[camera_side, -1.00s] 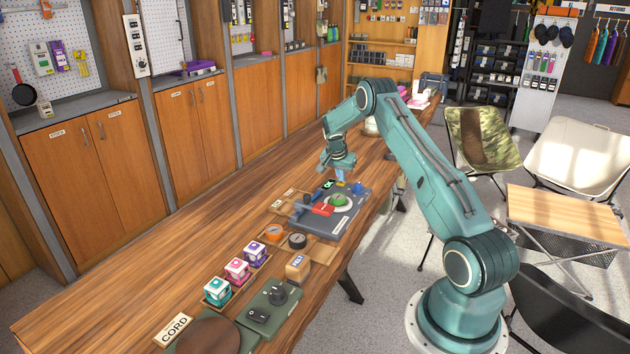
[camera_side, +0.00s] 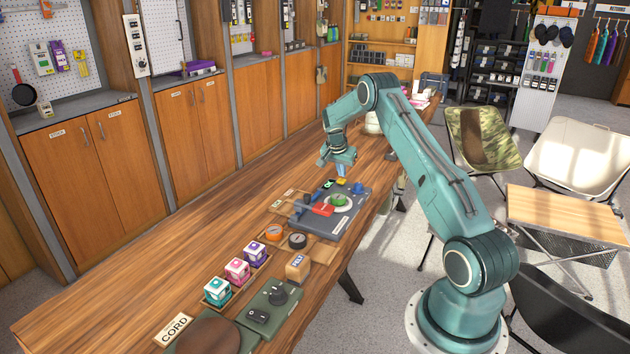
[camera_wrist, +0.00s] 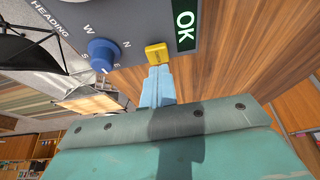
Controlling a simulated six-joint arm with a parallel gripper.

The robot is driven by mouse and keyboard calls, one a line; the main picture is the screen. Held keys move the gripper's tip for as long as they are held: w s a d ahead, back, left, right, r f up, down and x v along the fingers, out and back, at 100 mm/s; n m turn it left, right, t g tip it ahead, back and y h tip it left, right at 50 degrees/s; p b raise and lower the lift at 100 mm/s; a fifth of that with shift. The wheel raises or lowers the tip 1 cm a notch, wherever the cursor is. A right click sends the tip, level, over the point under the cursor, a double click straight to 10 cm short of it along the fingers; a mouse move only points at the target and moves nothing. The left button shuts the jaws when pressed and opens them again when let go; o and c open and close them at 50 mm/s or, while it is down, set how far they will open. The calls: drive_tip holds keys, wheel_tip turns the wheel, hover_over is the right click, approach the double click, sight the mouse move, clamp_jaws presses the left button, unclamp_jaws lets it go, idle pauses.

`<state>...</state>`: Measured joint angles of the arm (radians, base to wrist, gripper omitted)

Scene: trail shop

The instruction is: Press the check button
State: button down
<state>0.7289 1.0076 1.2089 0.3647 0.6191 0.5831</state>
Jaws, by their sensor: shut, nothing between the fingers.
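A small yellow button (camera_wrist: 156,53) stands on the dark grey panel (camera_wrist: 130,18), beside a display (camera_wrist: 185,30) reading OK in white on green. No check label is readable; I take the yellow button to be the check button. In the side view it is a small yellow spot (camera_side: 341,181) at the panel's far edge, with the green display (camera_side: 328,183) to its left. My gripper (camera_wrist: 157,72) has its light blue fingers shut and empty, tips right at the button in the wrist view. In the side view my gripper (camera_side: 340,173) hangs just above it; any gap is too small to judge.
On the panel, a blue knob (camera_wrist: 103,54) with heading letters stands beside the button. Gauges, coloured cubes and a switch box (camera_side: 270,304) lie farther along the bench.

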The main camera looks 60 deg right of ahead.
sight(340, 181)
drive_tip(key=shift+r, duration=2.45)
drive_tip(key=shift+w+a+r, duration=0.15)
drive_tip(key=shift+a+r, duration=0.05)
drive_tip(key=shift+r, duration=0.1)
drive_tip(key=w+a+r+n+t, duration=0.1)
drive_tip(key=a+r+n+t, duration=0.35)
drive_tip(key=a+r, duration=1.3)
drive_tip(key=s+a+r+n+y, duration=0.1)
drive_tip(key=s+a+r+n, duration=0.25)
drive_tip(key=a, duration=0.45)
drive_tip(key=s+a+r+n+y, duration=0.15)
drive_tip(key=s+a, duration=0.25)
drive_tip(key=a, duration=0.4)
drive_tip(key=s+a+f+n+t+y, duration=0.1)
drive_tip(key=s+a+f+n+y, duration=0.1)
drive_tip(key=s+a+n, duration=0.6)
drive_tip(key=s+a, duration=0.6)
drive_tip(key=s, duration=0.4)
drive_tip(key=shift+s+a, duration=0.3)
drive_tip(key=shift+a, duration=0.1)
